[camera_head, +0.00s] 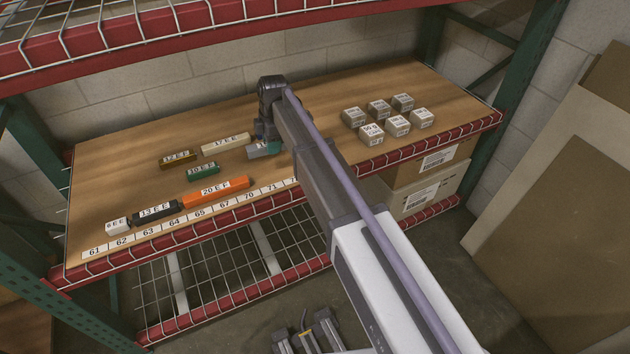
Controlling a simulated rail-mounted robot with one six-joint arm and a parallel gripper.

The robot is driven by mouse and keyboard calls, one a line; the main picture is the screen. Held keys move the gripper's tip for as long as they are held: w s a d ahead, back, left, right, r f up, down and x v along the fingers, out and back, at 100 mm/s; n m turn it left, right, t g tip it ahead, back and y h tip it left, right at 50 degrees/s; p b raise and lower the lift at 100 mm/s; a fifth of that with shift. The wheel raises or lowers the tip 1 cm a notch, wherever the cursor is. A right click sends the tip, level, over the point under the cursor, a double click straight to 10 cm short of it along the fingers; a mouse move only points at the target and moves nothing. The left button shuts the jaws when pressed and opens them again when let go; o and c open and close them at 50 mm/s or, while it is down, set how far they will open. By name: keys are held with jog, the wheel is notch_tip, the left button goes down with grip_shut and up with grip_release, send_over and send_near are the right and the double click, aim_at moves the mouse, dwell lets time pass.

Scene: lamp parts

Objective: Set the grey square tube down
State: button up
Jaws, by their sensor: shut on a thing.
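The grey square tube (257,151) shows partly at the back middle of the wooden shelf (310,165), just below my gripper (265,136). My gripper is shut on it. My arm hides the tube's right end, and the fingertips are hard to make out. I cannot tell whether the tube touches the shelf or hangs slightly above it.
Left of the tube lie labelled bars: cream (225,143), brown (178,157) and green (203,172). Orange (215,191), black (157,212) and white (117,225) ones line the front near a numbered strip (150,232). Several grey blocks (370,133) stand right.

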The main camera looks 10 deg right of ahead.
aim_at(276, 175)
jog(key=shift+s+d+n, duration=0.15)
jog(key=shift+d+n, duration=0.15)
jog(key=shift+d, duration=0.1)
jog(key=shift+a, duration=0.1)
jog(key=shift+a+f, duration=0.2)
jog(key=shift+f, duration=0.05)
notch_tip(276, 175, down, 10)
jog(key=b, duration=1)
jog(key=shift+f+b, duration=0.1)
jog(key=shift+b, duration=0.2)
jog(key=shift+r+p, duration=0.3)
jog(key=shift+f, duration=0.2)
jog(key=o, duration=1)
jog(key=shift+c, duration=0.2)
jog(key=r+p, duration=0.4)
jog(key=d+r+p, duration=0.1)
jog(key=r+p, duration=0.7)
jog(key=shift+w+d+r, duration=0.2)
jog(key=shift+w+r, duration=0.15)
jog(key=shift+w, duration=0.05)
jog(key=shift+f, duration=0.2)
